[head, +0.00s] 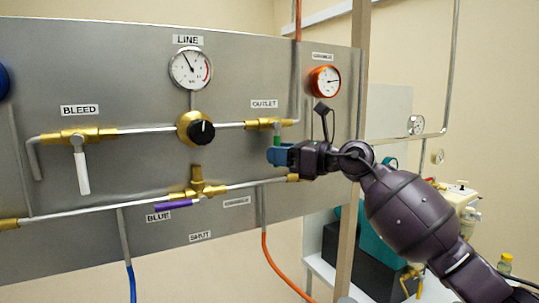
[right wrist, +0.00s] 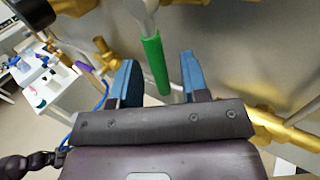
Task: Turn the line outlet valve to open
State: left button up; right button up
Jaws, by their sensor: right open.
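The outlet valve (head: 268,124) is a brass body on the upper pipe, under the OUTLET label (head: 264,104). Its green handle (head: 277,139) points down, across the pipe. My right gripper (head: 272,155) is at the lower end of this handle, and its blue fingers hide the tip in the head view. In the right wrist view the green handle (right wrist: 154,62) hangs between the two open blue fingers (right wrist: 158,70), with a gap visible on both sides. I see no contact. My left gripper is not in view.
The panel carries a LINE gauge (head: 191,68), a black regulator knob (head: 201,132), a BLEED valve with a white handle (head: 82,170) and a purple-handled valve (head: 174,204). An orange gauge (head: 324,80) is above my right arm. A post (head: 350,240) stands at the panel's right edge.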

jog(key=x, duration=0.3)
grip_shut()
dwell(0.4)
